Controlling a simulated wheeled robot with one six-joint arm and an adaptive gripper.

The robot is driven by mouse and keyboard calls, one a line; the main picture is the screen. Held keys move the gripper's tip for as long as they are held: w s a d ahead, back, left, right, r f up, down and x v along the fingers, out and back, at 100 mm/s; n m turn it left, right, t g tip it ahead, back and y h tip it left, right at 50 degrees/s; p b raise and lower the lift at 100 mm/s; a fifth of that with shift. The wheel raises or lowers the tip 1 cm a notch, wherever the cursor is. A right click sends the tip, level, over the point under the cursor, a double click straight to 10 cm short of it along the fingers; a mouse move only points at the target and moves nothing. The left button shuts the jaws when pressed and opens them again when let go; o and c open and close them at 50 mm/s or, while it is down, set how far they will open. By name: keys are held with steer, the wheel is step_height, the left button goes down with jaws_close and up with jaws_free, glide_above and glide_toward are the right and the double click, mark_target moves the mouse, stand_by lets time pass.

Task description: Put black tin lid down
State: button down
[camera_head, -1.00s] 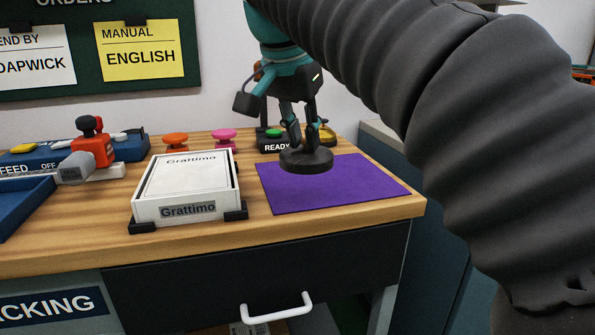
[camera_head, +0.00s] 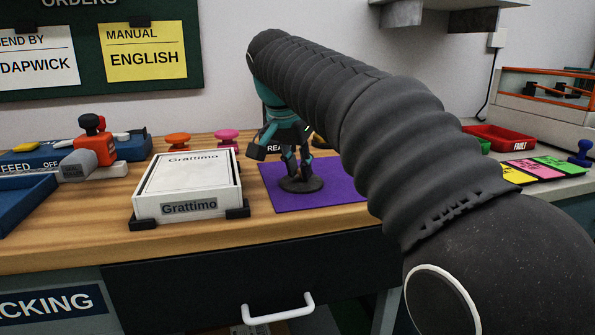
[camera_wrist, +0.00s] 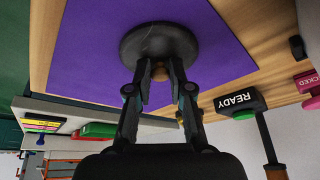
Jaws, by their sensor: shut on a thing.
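The black tin lid (camera_head: 301,184) is a round dark disc low over the purple mat (camera_head: 335,191), in the head view. It also shows in the wrist view (camera_wrist: 158,42), over the mat's purple surface (camera_wrist: 90,50). My gripper (camera_head: 293,173) is above the lid, pointing down, its fingers shut on the lid's small knob. The wrist view shows my fingertips (camera_wrist: 160,82) on either side of the brownish knob (camera_wrist: 160,73). I cannot tell for sure whether the lid's underside touches the mat.
A white Grattimo box (camera_head: 188,208) in a black holder stands left of the mat. Orange (camera_head: 177,140) and pink (camera_head: 227,137) knobbed items stand behind it. A READY sign (camera_wrist: 240,102) is near the mat's edge. A red FAULT tray (camera_head: 498,139) is on the right bench.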

steer(key=shift+f, duration=0.15)
steer(key=c, duration=1.1)
jaws_free()
steer(key=shift+o, duration=0.2)
steer(key=p+v, duration=0.3)
steer(key=v, duration=0.9)
steer(key=shift+p, duration=0.3)
steer(key=s+d+f+n, duration=0.2)
steer(key=s+d+f, duration=0.2)
steer(key=d, duration=0.4)
steer(key=s+d+f+n, duration=0.1)
steer(key=s+d+f, duration=0.2)
steer(key=s+f, duration=0.3)
steer(key=s+d+f+n+t+y, duration=0.1)
steer(key=s+d+f, duration=0.3)
steer(key=f, duration=0.6)
steer(key=s+d+f+n+y, duration=0.1)
steer(key=s+d+f+n, duration=0.1)
steer(key=s+f, duration=0.5)
steer(key=shift+s+d+f+t, duration=0.3)
steer(key=shift+s+d+f, duration=0.1)
steer(key=shift+s+d, duration=0.6)
